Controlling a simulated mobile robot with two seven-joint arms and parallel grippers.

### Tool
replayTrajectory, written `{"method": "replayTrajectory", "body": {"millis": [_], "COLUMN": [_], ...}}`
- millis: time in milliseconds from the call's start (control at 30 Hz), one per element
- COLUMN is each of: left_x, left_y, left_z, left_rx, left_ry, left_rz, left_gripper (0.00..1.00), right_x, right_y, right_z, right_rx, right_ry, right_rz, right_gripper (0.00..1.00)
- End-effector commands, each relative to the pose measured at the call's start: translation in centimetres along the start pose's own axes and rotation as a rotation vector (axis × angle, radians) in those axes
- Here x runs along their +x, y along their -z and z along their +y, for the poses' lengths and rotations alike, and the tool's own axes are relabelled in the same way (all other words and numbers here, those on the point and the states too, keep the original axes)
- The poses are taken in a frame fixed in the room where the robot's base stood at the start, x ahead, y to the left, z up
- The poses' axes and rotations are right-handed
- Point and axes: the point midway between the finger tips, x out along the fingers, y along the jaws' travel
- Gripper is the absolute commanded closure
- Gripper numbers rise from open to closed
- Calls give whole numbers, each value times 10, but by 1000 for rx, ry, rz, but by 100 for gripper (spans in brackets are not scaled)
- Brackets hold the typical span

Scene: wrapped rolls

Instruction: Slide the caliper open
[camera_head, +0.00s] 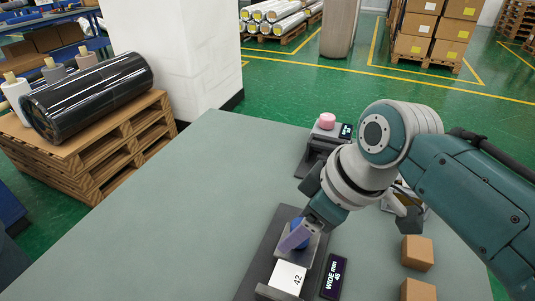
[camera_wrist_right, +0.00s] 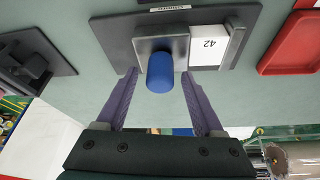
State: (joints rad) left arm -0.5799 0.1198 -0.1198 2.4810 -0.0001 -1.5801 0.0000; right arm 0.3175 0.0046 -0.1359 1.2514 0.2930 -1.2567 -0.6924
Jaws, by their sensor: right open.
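The caliper is a dark base plate (camera_head: 258,255) on the table, also in the right wrist view (camera_wrist_right: 112,42). It carries a grey sliding jaw (camera_wrist_right: 150,44) with a blue knob (camera_wrist_right: 160,72). A white block marked 42 (camera_head: 288,277) sits beside that jaw, also in the right wrist view (camera_wrist_right: 207,46). A small display (camera_head: 334,277) beside the plate seems to read 45 mm. My right gripper (camera_head: 297,238) is open, its purple fingers on either side of the blue knob, with gaps showing in the wrist view. The head view partly hides the knob behind the fingers.
A dark device with a pink button (camera_head: 327,121) stands farther back, partly behind my right arm. Two brown boxes (camera_head: 417,253) lie at the right. A red tray (camera_wrist_right: 290,42) shows in the wrist view. The table's left side (camera_head: 150,220) is clear.

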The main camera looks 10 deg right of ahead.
Motion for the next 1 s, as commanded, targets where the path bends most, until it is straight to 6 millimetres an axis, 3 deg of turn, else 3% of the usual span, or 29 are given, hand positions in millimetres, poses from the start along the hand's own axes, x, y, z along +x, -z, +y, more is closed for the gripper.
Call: {"method": "replayTrajectory", "body": {"millis": [200, 800, 1000], "left_x": [0, 0, 0], "left_y": [0, 0, 0], "left_z": [0, 0, 0], "left_rx": [0, 0, 0], "left_ry": [0, 0, 0], "left_rz": [-1, -2, -2], "left_gripper": [0, 0, 0], "right_x": [0, 0, 0], "right_y": [0, 0, 0], "right_z": [0, 0, 0], "right_rx": [0, 1, 1], "right_ry": [0, 0, 1], "right_rz": [1, 0, 0], "right_gripper": [31, 98, 100]}}
